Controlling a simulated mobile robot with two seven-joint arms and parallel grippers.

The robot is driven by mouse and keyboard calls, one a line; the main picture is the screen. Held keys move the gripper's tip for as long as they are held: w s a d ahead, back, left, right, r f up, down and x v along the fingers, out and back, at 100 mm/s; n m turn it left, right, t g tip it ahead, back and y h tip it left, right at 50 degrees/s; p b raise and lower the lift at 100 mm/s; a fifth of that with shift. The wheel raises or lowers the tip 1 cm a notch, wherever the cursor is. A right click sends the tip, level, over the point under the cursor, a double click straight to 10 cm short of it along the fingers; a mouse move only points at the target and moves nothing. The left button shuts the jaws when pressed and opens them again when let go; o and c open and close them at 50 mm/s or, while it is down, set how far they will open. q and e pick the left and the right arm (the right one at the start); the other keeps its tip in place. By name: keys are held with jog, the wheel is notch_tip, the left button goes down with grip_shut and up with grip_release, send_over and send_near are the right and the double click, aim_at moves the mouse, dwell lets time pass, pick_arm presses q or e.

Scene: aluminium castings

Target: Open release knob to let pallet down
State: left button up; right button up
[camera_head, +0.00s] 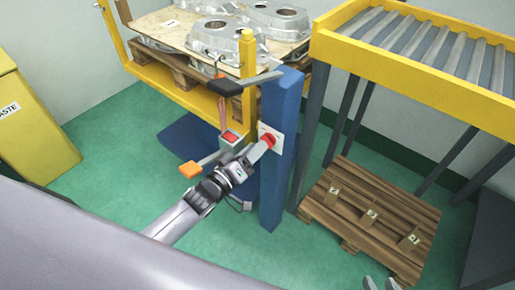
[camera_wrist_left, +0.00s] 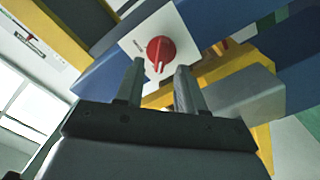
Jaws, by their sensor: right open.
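The red release knob (camera_head: 269,139) sits on a white plate on the blue post (camera_head: 278,170) of the lift. In the left wrist view the knob (camera_wrist_left: 160,50) is just beyond my left fingertips, its lower end lying between them in the picture. My left gripper (camera_head: 262,147) is open in front of it; whether a finger touches it I cannot tell. The loaded pallet (camera_head: 192,70) with aluminium castings (camera_head: 222,38) is raised on the yellow lift frame (camera_head: 178,88). My right gripper (camera_head: 380,284) shows only its fingertips, apart, at the bottom edge.
A roller conveyor (camera_head: 425,55) stands on the right. An empty pallet (camera_head: 370,215) lies on the green floor below it. A yellow waste bin (camera_head: 35,125) stands left.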

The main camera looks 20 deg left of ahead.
pick_arm(q)
jog(key=shift+x, duration=0.85)
grip_shut()
